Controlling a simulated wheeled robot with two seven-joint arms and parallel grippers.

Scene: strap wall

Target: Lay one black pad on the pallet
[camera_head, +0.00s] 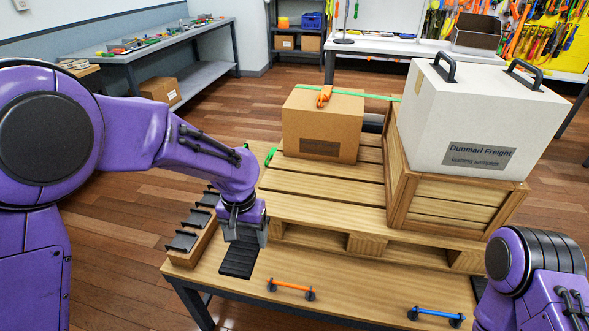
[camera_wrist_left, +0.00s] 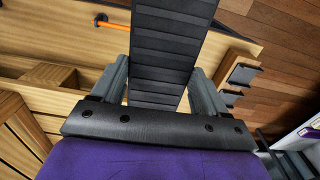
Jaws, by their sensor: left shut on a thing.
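My left gripper (camera_head: 245,236) is shut on a ribbed black pad (camera_head: 238,261) above the table's front left part. In the left wrist view the black pad (camera_wrist_left: 160,62) stretches away between the two fingers of the left gripper (camera_wrist_left: 160,85). The wooden pallet (camera_head: 290,211) lies on the table just to the right of the left gripper. Several more dark pads (camera_head: 183,241) sit in a wooden rack (camera_head: 191,258) to the left of the gripper. Part of my right arm shows at the lower right, but its gripper is out of view.
A cardboard box (camera_head: 322,130) with a green strap and orange buckle stands on the pallet. To its right a white case (camera_head: 470,115) with black handles rests on a wooden crate (camera_head: 450,205). An orange-handled bar (camera_head: 291,287) and a blue one (camera_head: 436,315) lie at the table front.

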